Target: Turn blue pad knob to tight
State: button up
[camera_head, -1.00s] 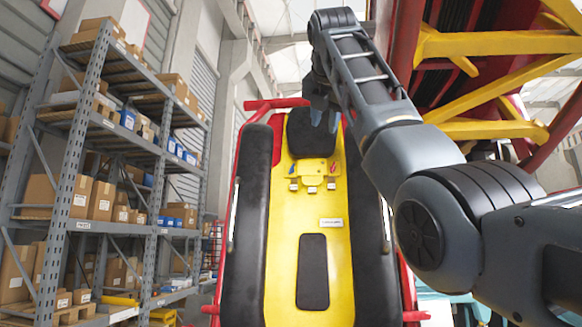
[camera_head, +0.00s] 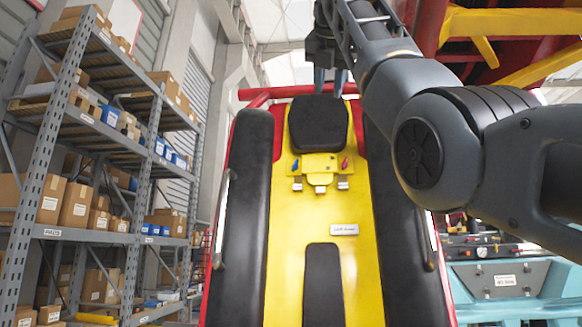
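The blue pad knob (camera_head: 295,164) is a small blue piece on the left of a yellow plate (camera_head: 320,167) on the yellow coaster car (camera_head: 283,240). It is tilted. A red knob (camera_head: 345,162) sits on the right of the same plate. My gripper (camera_head: 330,83) is above and beyond the black headrest pad (camera_head: 318,124), apart from both knobs. Its two bluish-grey fingers point down with a gap between them, and nothing shows between them. My arm hides part of the gripper's upper body.
Black side pads (camera_head: 247,210) flank the yellow middle, and a red bar (camera_head: 290,92) runs behind the headrest. Shelving (camera_head: 62,140) with boxes stands at left. Red and yellow beams (camera_head: 515,22) are at upper right. A teal machine (camera_head: 500,282) is at lower right.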

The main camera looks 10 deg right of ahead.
aim_at(296, 166)
jog(key=i, duration=1.25)
